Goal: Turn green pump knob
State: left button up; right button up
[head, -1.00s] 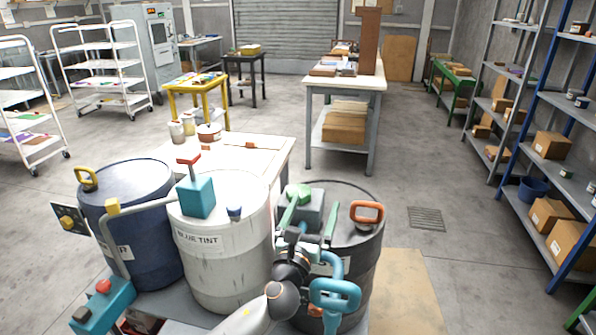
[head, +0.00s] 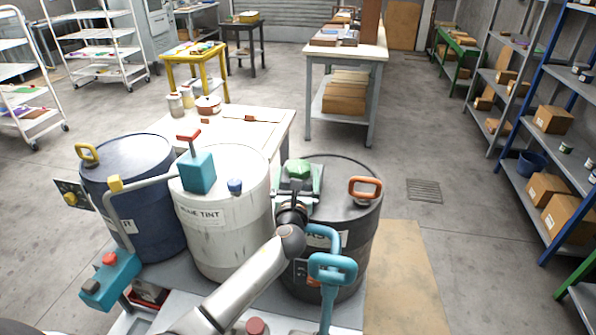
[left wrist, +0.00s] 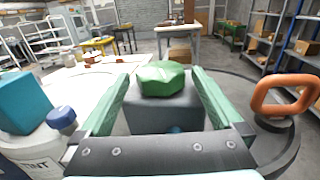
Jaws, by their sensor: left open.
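The green pump knob (head: 298,168) sits on a grey pump block on top of the black drum (head: 345,225). In the left wrist view the faceted green knob (left wrist: 161,78) stands on the dark grey block (left wrist: 165,112). My left gripper (head: 299,176) is open at the block. In the left wrist view its two green fingers (left wrist: 163,85) reach forward on either side of the knob and block, with gaps visible beside the knob. My right gripper is not in view.
An orange handle (head: 365,188) stands on the same drum, right of the knob. A white drum (head: 225,225) with a teal block (head: 197,172) and blue cap (head: 235,186) is to the left. A blue handle (head: 332,268) rises in front. A blue drum (head: 130,210) stands farther left.

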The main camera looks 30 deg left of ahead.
pick_arm(q)
jog(key=shift+x, duration=1.05)
jog(key=shift+c, duration=0.4)
